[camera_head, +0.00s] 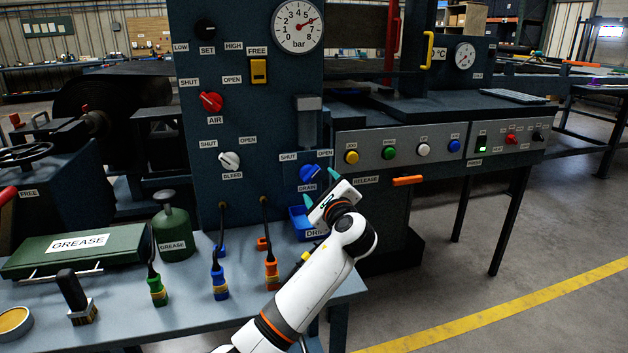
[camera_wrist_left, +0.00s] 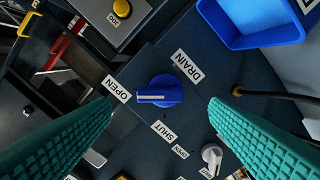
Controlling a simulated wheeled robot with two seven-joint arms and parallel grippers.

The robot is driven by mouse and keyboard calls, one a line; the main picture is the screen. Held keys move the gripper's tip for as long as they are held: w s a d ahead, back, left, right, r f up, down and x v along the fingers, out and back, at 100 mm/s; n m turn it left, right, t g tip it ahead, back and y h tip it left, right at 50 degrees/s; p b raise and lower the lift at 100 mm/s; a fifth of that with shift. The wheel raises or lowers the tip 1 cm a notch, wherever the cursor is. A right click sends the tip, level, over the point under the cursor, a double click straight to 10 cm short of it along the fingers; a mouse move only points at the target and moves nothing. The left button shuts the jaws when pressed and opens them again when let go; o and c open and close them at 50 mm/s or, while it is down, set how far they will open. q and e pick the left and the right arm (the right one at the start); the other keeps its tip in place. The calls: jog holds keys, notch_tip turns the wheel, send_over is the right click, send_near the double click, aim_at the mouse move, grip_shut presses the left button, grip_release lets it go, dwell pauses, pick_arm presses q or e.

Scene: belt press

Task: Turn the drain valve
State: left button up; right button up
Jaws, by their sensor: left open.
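The drain valve is a round blue knob (camera_head: 309,173) on the dark panel, between SHUT and OPEN labels and above a DRAIN label. In the left wrist view the knob (camera_wrist_left: 160,90) is near the middle, and its white pointer line points left toward the OPEN label (camera_wrist_left: 117,89). My left gripper (camera_head: 320,187) is just in front of the knob and to its lower right. Its teal fingers (camera_wrist_left: 161,104) are spread wide, one on each side of the knob in that view, with visible gaps and nothing between them. My right gripper is not in view.
A blue bin (camera_head: 300,222) sits below the knob. The white bleed knob (camera_head: 229,161) and red air knob (camera_head: 210,102) are on the same panel. A row of coloured buttons (camera_head: 389,152) is to the right. A bench (camera_head: 200,318) holds brushes, a grease can and a green case.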

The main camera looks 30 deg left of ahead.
aim_at(314, 177)
pick_arm(q)
jog(key=x, duration=0.6)
jog(key=shift+b, duration=0.35)
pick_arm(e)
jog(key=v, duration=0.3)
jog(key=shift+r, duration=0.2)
pick_arm(q)
jog(key=shift+c, duration=0.3)
jog(key=c, duration=0.9)
